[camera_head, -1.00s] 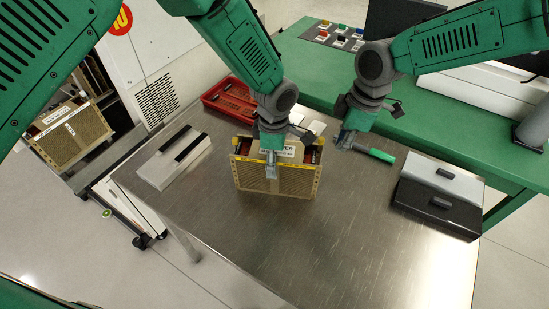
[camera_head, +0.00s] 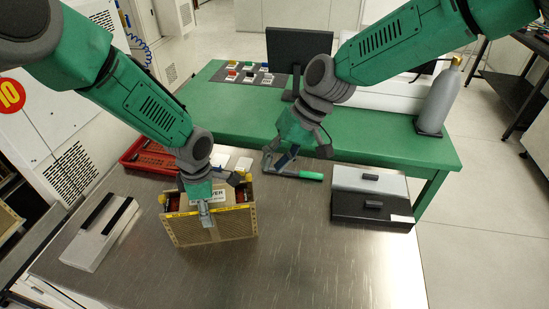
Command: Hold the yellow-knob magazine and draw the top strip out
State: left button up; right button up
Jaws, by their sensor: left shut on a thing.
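The magazine (camera_head: 215,230) is a tan slotted box with a yellow label strip and a white label on top. It stands upright on the steel table, with small yellow parts at its top corners. My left gripper (camera_head: 206,216) is shut on the magazine's near top edge, over the label. The strips inside are mostly hidden by the gripper and the magazine's walls. My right gripper (camera_head: 282,162) is above the table behind the magazine, close to a green-handled tool (camera_head: 308,175). I cannot tell whether its fingers are open or touch the tool.
A red tray (camera_head: 150,158) lies behind the magazine. A grey and black box (camera_head: 372,195) sits at right. A green bench (camera_head: 390,143) with a monitor (camera_head: 298,52) stands behind. The front right table is clear.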

jog(key=a+f, duration=0.2)
jog(key=f, duration=0.1)
jog(key=a+f+m, duration=0.1)
jog(key=a+f, duration=0.1)
jog(key=f, duration=0.1)
jog(key=a+f+m, duration=0.1)
jog(key=a+f, duration=0.1)
jog(key=f, duration=0.1)
jog(key=shift+s+f, duration=0.3)
jog(key=shift+f, duration=0.05)
grip_shut()
